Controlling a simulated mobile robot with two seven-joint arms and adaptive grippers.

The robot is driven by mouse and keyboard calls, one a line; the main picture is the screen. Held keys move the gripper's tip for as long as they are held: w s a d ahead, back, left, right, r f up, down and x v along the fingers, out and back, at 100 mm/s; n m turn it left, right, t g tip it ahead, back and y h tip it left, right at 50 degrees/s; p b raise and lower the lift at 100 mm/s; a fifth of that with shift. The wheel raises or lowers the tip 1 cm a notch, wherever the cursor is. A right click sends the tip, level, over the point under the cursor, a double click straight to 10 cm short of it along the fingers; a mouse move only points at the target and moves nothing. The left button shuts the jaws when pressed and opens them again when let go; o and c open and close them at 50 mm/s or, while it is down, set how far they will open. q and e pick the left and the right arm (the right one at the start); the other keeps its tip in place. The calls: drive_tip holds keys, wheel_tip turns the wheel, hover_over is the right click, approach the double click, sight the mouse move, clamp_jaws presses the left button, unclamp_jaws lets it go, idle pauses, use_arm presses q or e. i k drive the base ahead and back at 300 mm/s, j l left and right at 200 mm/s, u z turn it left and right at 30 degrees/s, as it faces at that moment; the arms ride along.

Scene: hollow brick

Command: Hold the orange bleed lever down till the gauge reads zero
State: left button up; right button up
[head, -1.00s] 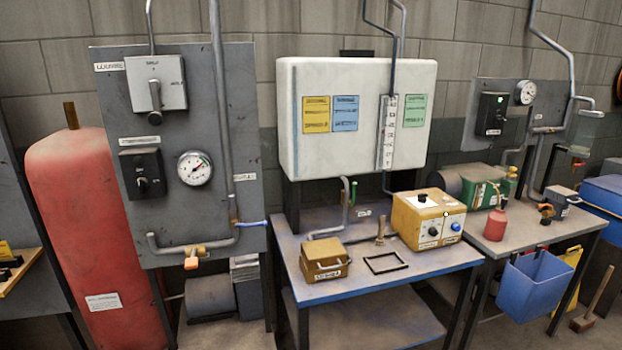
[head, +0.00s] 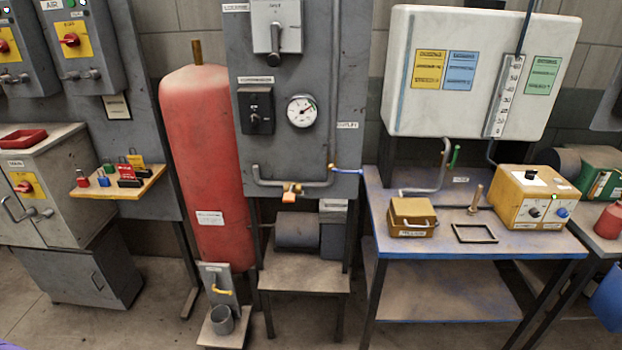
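A grey panel (head: 346,110) carries a round white gauge (head: 301,111) with a needle pointing to the upper right, off to the side of a coloured arc; its numbers are too small to read. An orange lever-like piece (head: 291,188) sits on the pipe at the panel's lower edge. A yellow-orange handle (head: 221,291) is on a small grey upright plate near the floor, above a grey cup (head: 222,320). Neither of my grippers shows in the head view, and nothing touches the levers.
A red tank (head: 200,150) stands left of the panel. A blue handle (head: 347,170) sticks out at the panel's right. A blue-edged table (head: 470,245) with a yellow-brown box (head: 412,217) stands to the right. Floor in front is clear.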

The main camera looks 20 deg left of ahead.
sight(289, 197)
drive_tip(key=z, duration=0.35)
drive_tip(key=j+z, duration=0.35)
drive_tip(key=j, duration=0.2)
drive_tip(key=k+j+z, duration=0.1)
drive_tip(key=j+z, duration=0.2)
drive_tip(key=j, duration=0.2)
drive_tip(key=k+j, duration=0.1)
drive_tip(key=j, duration=0.35)
drive_tip(key=k+j+z, duration=0.1)
drive_tip(key=j, duration=0.35)
drive_tip(key=k+j, duration=0.15)
drive_tip(key=j, duration=0.3)
drive_tip(key=k+j+z, duration=0.1)
drive_tip(key=j, duration=0.35)
